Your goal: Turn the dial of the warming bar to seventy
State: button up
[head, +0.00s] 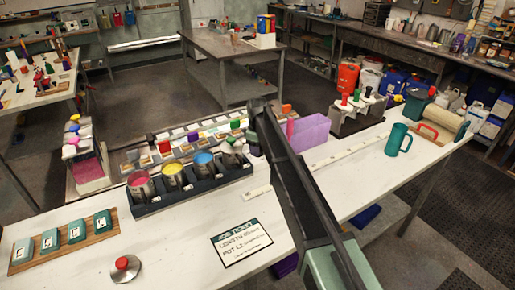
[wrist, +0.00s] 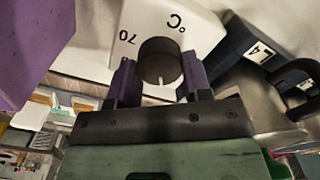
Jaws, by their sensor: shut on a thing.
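In the wrist view, the dial (wrist: 160,62) is a dark round knob on a white housing (wrist: 190,15) printed with "70" and "°C". A pale pointer mark shows on the knob's near side, low in the picture. The "70" is at the knob's upper left, so the mark does not point at it. My gripper (wrist: 160,80) has its two purple-padded fingers on either side of the knob, shut on it. In the head view, the dark warming bar (head: 190,192) holds several pots of coloured liquid; my arm hides the dial and fingers there.
A purple block (head: 310,131) stands right of my arm and looms at the wrist view's upper left. A job sheet (head: 241,243), a metal lid (head: 124,268) and a board of teal tiles (head: 63,242) lie in front. A teal mug (head: 398,140) stands to the right.

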jog(key=shift+m, duration=0.3)
jog(key=m, duration=1.3)
jog(key=shift+d, duration=0.1)
jog(key=m, duration=0.4)
jog(key=shift+m, duration=0.3)
dwell(0.4)
jog(key=o, duration=0.9)
jog(key=shift+o, duration=0.2)
